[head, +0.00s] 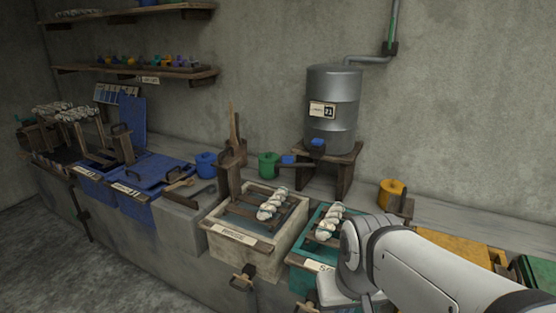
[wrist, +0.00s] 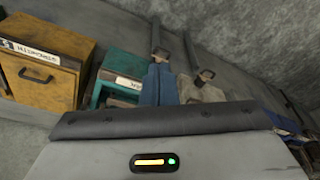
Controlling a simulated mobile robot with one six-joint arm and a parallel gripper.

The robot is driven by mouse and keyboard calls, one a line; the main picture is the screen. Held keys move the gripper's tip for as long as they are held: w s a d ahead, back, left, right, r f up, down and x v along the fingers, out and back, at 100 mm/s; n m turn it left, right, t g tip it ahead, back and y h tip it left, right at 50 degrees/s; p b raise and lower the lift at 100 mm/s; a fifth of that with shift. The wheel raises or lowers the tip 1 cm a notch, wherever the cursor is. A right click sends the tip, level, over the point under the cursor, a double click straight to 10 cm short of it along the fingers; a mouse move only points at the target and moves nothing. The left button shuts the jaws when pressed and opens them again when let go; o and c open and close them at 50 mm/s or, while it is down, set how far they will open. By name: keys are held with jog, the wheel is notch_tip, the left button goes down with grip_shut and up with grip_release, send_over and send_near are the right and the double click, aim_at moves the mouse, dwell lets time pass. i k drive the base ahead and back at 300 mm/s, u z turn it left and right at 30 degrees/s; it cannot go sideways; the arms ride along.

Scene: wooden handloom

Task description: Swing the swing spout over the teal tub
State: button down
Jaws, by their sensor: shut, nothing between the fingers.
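The swing spout's blue end (head: 288,160) sticks out to the left below the grey tank (head: 333,95) in the head view, beside the green pot. The teal tub (head: 305,262) stands in front of the tank, to the right of the cream tub, with white skeins on a rack over it. In the wrist view the teal tub (wrist: 112,78) shows upside down next to the yellow tub. My gripper (wrist: 160,72) is shut and empty, low in front of the tubs and apart from the spout. In the head view my arm hides its fingertips and part of the teal tub.
The cream tub (head: 238,255) with skeins stands left of the teal tub. Blue lidded tubs (head: 152,172) are farther left. A yellow pot (head: 391,192) and the yellow tub (head: 455,240) are at right. The tank rests on a wooden stand (head: 344,176).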

aim_at(287, 161)
jog(key=z, duration=0.15)
jog(key=k, duration=0.45)
jog(key=u, duration=0.6)
jog(key=i, duration=1.75)
jog(key=z, duration=0.8)
